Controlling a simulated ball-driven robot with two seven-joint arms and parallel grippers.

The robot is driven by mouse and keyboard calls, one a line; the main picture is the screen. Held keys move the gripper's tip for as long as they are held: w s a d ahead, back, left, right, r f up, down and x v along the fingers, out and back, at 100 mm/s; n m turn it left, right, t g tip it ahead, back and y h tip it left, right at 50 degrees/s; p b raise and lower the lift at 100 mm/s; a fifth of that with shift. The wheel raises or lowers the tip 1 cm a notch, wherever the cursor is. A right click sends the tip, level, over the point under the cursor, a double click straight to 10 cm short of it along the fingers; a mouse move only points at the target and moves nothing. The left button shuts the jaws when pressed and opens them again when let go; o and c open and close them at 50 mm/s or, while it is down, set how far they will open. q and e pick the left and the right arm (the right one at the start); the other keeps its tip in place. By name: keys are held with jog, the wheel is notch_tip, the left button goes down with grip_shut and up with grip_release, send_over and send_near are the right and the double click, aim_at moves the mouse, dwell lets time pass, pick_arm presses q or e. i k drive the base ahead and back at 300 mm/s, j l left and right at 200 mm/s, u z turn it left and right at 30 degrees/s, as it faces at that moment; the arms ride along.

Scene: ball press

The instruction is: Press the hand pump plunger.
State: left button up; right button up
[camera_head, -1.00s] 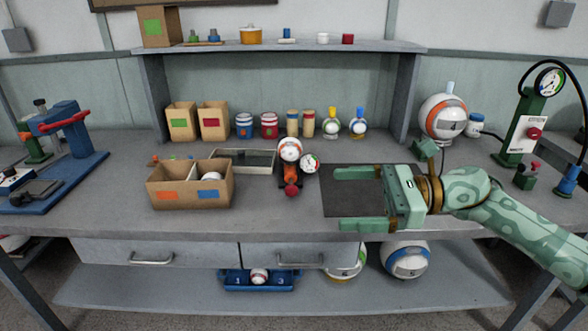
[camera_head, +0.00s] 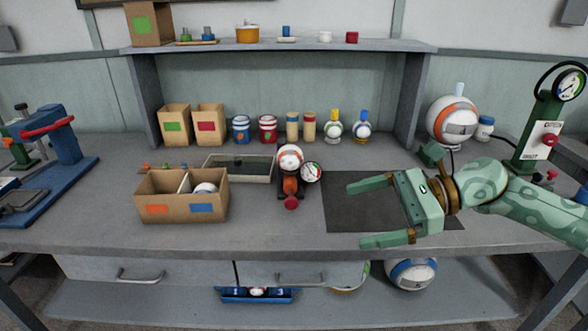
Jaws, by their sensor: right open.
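The hand pump (camera_head: 290,184) stands near the middle of the bench, with an orange body. A white and orange ball (camera_head: 290,158) sits at its far end and a round white gauge (camera_head: 312,172) at its right. A red plunger knob (camera_head: 291,202) shows at its near end, facing the front edge. My right gripper (camera_head: 358,214) is to the right of the knob, apart from it, over the dark mat. Its two fingers point left and are spread wide, with nothing between them. My left gripper is not in view.
A dark mat (camera_head: 337,215) lies under my right gripper. A divided cardboard box (camera_head: 182,208) stands left of the pump, and a shallow grey tray (camera_head: 232,170) lies behind the box. A white and orange ball (camera_head: 452,122) stands at the back right. The bench in front of the pump is clear.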

aim_at(292, 202)
jog(key=i, duration=1.25)
